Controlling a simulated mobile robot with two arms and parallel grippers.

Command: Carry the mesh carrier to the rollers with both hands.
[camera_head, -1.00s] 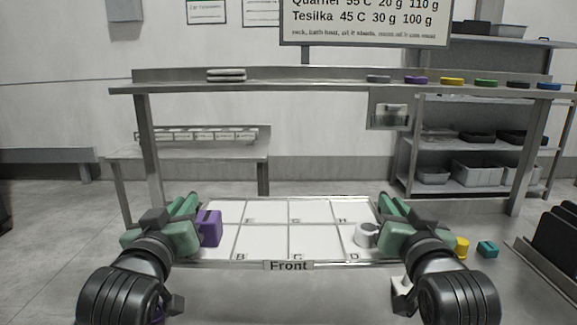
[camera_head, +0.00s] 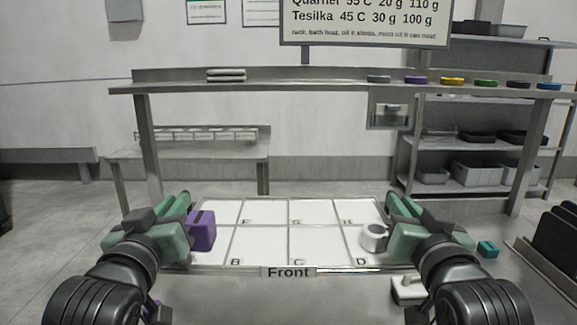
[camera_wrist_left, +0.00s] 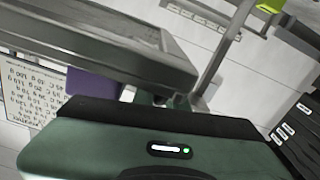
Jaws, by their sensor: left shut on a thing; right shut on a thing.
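The mesh carrier (camera_head: 288,271) is a wide white tray with a thin metal rim, lettered compartments and a "Front" label on its near edge. It is in the middle of the head view, roughly level. My left gripper (camera_head: 180,208) is shut on its left side, and my right gripper (camera_head: 392,206) is shut on its right side. The fingertips are partly hidden. A purple block (camera_head: 203,231) sits in the carrier's left end beside my left gripper. A small white and grey round item (camera_head: 374,237) sits in its right end. No rollers can be clearly identified.
A metal bench with a high shelf (camera_head: 300,85) stands ahead, holding several coloured discs. A low side table (camera_head: 190,150) is behind it at left. A rack with grey bins (camera_head: 478,172) stands at right. A teal block (camera_head: 488,249) and dark upright panels (camera_head: 556,250) are at lower right.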

